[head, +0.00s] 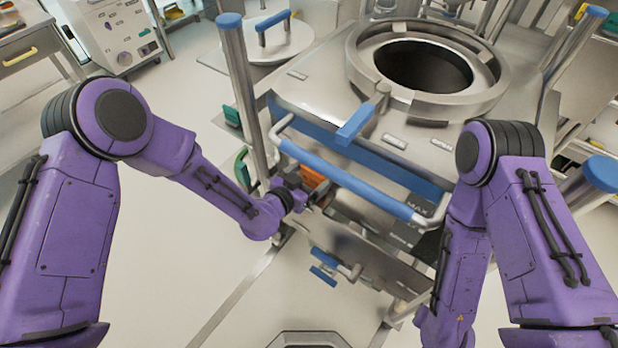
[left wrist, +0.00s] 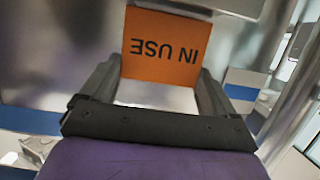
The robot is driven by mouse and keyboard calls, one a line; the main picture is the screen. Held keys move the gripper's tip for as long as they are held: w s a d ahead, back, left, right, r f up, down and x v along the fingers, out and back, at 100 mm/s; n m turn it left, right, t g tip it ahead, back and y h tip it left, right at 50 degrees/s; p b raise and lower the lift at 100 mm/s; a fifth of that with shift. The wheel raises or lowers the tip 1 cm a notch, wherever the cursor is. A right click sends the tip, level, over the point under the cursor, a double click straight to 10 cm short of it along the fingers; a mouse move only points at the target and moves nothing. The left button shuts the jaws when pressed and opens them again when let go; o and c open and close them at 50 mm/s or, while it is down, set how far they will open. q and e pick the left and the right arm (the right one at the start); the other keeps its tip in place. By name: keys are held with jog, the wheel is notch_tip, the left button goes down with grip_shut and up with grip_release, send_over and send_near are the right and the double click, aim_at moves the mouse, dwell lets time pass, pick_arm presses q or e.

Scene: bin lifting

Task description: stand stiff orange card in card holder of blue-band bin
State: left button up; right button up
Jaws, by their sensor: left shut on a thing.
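The orange card (head: 313,176) is at the front left of the steel bin with the blue band (head: 404,178), below the blue handle bar. My left gripper (head: 309,190) is shut on the card. In the left wrist view, the card (left wrist: 162,48) lies between the two fingers and its "IN USE" lettering appears upside down. The card's far edge meets or passes behind a pale metal piece (left wrist: 222,6); I cannot tell whether this is the card holder or whether the card is in it. My right gripper is out of view.
A blue handle bar (head: 345,180) runs across the bin's front, just above my left gripper. A steel post (head: 243,95) rises at left. A round lid with a blue handle (head: 262,45) lies behind. Open floor (head: 180,270) is at front left.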

pick_arm(q)
jog(key=o, duration=1.2)
jog(key=shift+f, duration=0.1)
jog(key=shift+s+a+r+p, duration=0.1)
jog(key=shift+s+r+p, duration=0.1)
jog(key=shift+r+p, duration=0.1)
jog(key=p+v, duration=0.2)
jog(key=v, duration=0.9)
jog(key=shift+s+a, duration=0.2)
jog(key=shift+s, duration=0.05)
jog(key=s+a+f+n+g+y, duration=0.3)
jog(key=s+a+f+n+y, duration=0.1)
jog(key=s+a, duration=0.3)
jog(key=s+a+f+n+g+y, duration=0.2)
jog(key=s+a+f+n+y, duration=0.2)
jog(key=s+a+f, duration=0.3)
jog(key=s+a+f+n+g+y, duration=0.3)
jog(key=s+a+f+n, duration=0.3)
jog(key=s+a, duration=0.2)
jog(key=shift+s+a+g+y, duration=0.1)
jog(key=shift+a+g+y, duration=0.2)
jog(key=shift+a+y, duration=0.35)
